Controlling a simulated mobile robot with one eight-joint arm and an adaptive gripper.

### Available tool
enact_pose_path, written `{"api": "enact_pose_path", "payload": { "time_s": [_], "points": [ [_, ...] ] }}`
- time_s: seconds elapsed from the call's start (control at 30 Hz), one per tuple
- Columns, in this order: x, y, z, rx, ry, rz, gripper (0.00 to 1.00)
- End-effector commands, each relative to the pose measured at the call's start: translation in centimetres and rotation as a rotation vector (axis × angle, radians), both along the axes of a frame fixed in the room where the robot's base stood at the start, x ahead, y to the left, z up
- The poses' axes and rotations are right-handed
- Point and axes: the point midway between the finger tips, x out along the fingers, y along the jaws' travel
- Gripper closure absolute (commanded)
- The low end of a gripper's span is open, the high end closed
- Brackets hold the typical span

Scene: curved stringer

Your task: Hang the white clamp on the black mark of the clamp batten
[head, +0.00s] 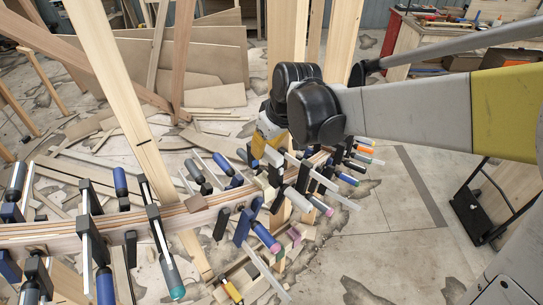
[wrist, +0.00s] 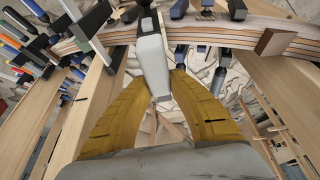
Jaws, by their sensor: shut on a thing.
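My gripper (wrist: 153,76) shows in the wrist view with its two yellow fingers closed on either side of the white clamp (wrist: 153,52). The clamp's pale body stands between the fingertips, and its dark upper end lies over the curved laminated beam. In the head view my gripper (head: 266,138) is low beside the beam, partly hidden by my arm; I cannot separate the held clamp from those around it. A long pale leaning batten (head: 112,78) carries a short black mark (head: 143,141), left of my gripper and apart from it. A dark mark also shows on a board (wrist: 80,99) in the wrist view.
The curved beam (head: 178,219) crosses the head view, crowded with several clamps, their handles sticking out. A small brown block (wrist: 271,41) sits on it. Upright boards (head: 342,50) stand behind my gripper. A hand truck (head: 480,205) is at right; floor before it is clear.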

Motion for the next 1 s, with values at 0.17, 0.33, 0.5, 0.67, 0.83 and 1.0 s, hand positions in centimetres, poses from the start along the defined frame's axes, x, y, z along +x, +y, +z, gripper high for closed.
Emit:
{"api": "enact_pose_path", "payload": {
  "time_s": [0.17,0.33,0.5,0.67,0.83,1.0],
  "points": [
    [0.0,0.5,0.0,0.001,-0.001,0.017,1.0],
    [0.0,0.4,0.1,0.0,-0.001,0.016,1.0],
    [0.1,0.4,-1.5,0.001,-0.001,0.015,1.0],
    [0.0,0.4,-4.5,0.001,-0.001,0.015,1.0],
    [0.0,0.4,-6.0,0.001,-0.001,0.015,1.0],
    [0.0,0.4,-8.0,0.001,-0.001,0.015,1.0]
  ]
}}
